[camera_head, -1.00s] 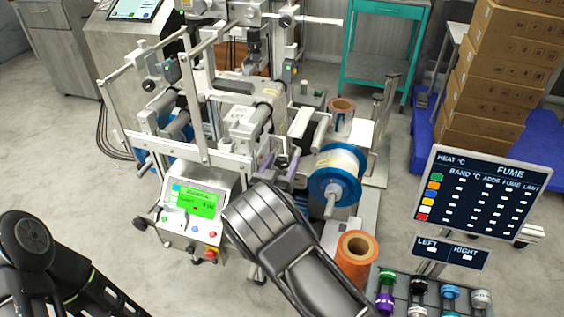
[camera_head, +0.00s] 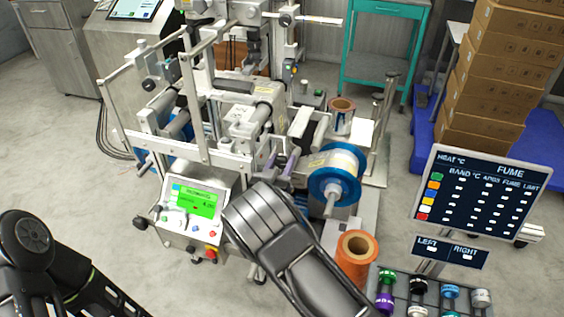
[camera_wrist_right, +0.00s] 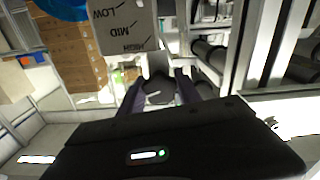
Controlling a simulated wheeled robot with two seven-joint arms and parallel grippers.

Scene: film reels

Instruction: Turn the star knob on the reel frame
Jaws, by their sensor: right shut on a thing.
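The reel frame (camera_head: 245,158) is a pale metal machine in the middle of the head view. My right gripper (camera_head: 280,163) reaches its right front side, beside the blue-flanged reel (camera_head: 348,160). The right wrist view shows the gripper's two dark purple fingers (camera_wrist_right: 158,95) shut on the dark star knob (camera_wrist_right: 158,86), one on each side. The knob's far side and exact shape are unclear. A grey scale plate (camera_wrist_right: 115,30) marked LOW, MID and HIGH appears upside down just beyond it. In the head view my forearm and wrist hide part of this area. My left gripper is out of view.
A green-screen control panel (camera_head: 188,215) is left of my right wrist. An orange roll (camera_head: 357,255) stands to its right. A FUME board (camera_head: 487,190) and a tray of coloured spools (camera_head: 402,284) are at the lower right. Stacked cartons (camera_head: 505,80) stand behind.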

